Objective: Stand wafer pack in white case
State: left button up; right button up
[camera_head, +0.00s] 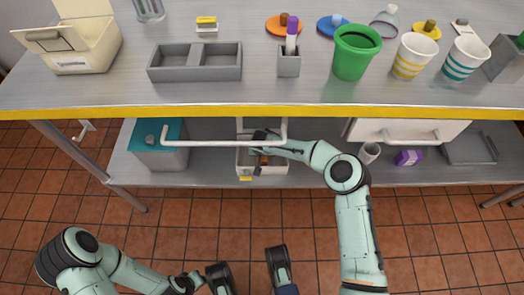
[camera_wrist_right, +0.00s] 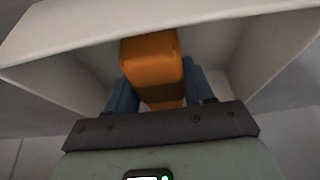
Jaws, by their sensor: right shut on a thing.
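The white case (camera_head: 243,163) is an open-topped, pale bin on the lower shelf, under the worktop. Its pale walls (camera_wrist_right: 50,40) also surround the fingers in the right wrist view. My right gripper (camera_head: 262,146) reaches down into the case and is shut on the wafer pack, an orange block with a brown band (camera_wrist_right: 152,62). The pack sits between the blue fingers, inside the case walls; its lower end is hidden, so I cannot tell if it touches the floor. My left gripper (camera_head: 248,270) is at the bottom edge, fingers wide apart and empty, away from the case.
A white rail (camera_head: 205,143) runs in front of the lower shelf, close to my right arm. A teal-lidded grey box (camera_head: 160,157) stands left of the case; a purple item (camera_head: 409,158) and a grey tray (camera_head: 470,150) lie right. Cups and small holders stand on the worktop (camera_head: 120,95).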

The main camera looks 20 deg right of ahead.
jog(key=shift+f+b, duration=0.35)
jog(key=shift+f, duration=0.15)
jog(key=o, duration=1.2)
jog(key=shift+r, duration=0.1)
jog(key=shift+r+p, duration=0.7)
jog(key=shift+r, duration=0.7)
jog(key=shift+r+p, duration=0.7)
jog(key=shift+r, duration=1.35)
jog(key=shift+f, duration=0.1)
